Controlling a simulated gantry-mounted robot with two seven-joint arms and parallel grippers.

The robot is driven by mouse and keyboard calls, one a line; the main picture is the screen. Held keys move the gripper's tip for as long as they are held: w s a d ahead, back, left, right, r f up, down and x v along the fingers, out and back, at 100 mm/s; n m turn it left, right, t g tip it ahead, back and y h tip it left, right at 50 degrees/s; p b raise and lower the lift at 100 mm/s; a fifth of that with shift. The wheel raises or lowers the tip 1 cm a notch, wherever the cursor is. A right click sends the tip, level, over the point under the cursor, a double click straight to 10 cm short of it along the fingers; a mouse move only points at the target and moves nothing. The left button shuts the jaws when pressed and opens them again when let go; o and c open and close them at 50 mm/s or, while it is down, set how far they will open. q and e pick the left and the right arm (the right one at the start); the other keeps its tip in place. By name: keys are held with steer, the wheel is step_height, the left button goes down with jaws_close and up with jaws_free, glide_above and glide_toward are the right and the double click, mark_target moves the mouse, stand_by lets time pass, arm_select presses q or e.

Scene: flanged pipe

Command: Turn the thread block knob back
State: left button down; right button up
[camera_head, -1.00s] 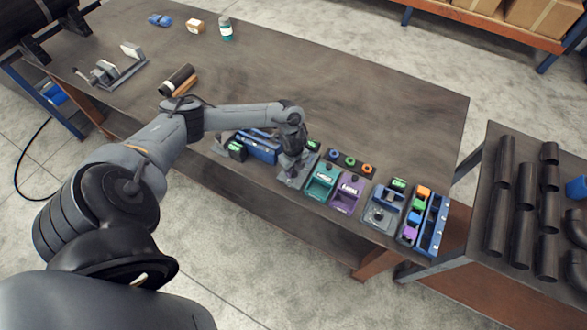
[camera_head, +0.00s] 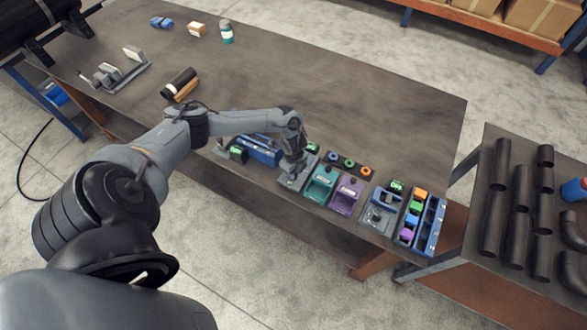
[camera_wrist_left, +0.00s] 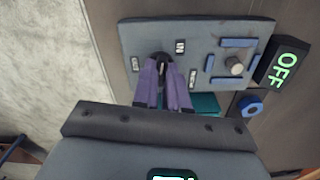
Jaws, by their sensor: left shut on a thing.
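The thread block (camera_wrist_left: 205,45) is a grey-blue plate in the left wrist view, with small labels around a dark knob (camera_wrist_left: 161,57). A round post (camera_wrist_left: 235,65) framed by blue bars stands at its right end. My left gripper (camera_wrist_left: 163,75) has its purple fingers shut on the knob, which they partly hide. In the head view my left gripper (camera_head: 291,174) is over the grey block (camera_head: 285,185) near the table's front edge; the knob cannot be made out there. A sign (camera_wrist_left: 286,68) beside the block reads OFF in green. My right gripper is not in view.
Teal (camera_head: 321,182) and purple (camera_head: 346,195) stations stand close to the right of the block, and a blue one (camera_head: 258,150) to its left. Coloured round buttons (camera_head: 349,162) sit behind. The table's middle and back right (camera_head: 370,105) are clear.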

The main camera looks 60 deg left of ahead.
arm_select(q)
steer(key=n+p, duration=0.4)
steer(key=shift+d+r, duration=0.1)
steer(key=shift+r, duration=0.15)
steer(key=shift+f+n+p, duration=0.15)
steer(key=shift+n+p, duration=1)
steer(key=shift+n, duration=0.45)
steer(key=c, duration=1.2)
jaws_free()
steer(key=shift+o, duration=0.2)
step_height(320, 180, up, 11)
steer(key=p, duration=0.1)
steer(key=shift+f, duration=0.15)
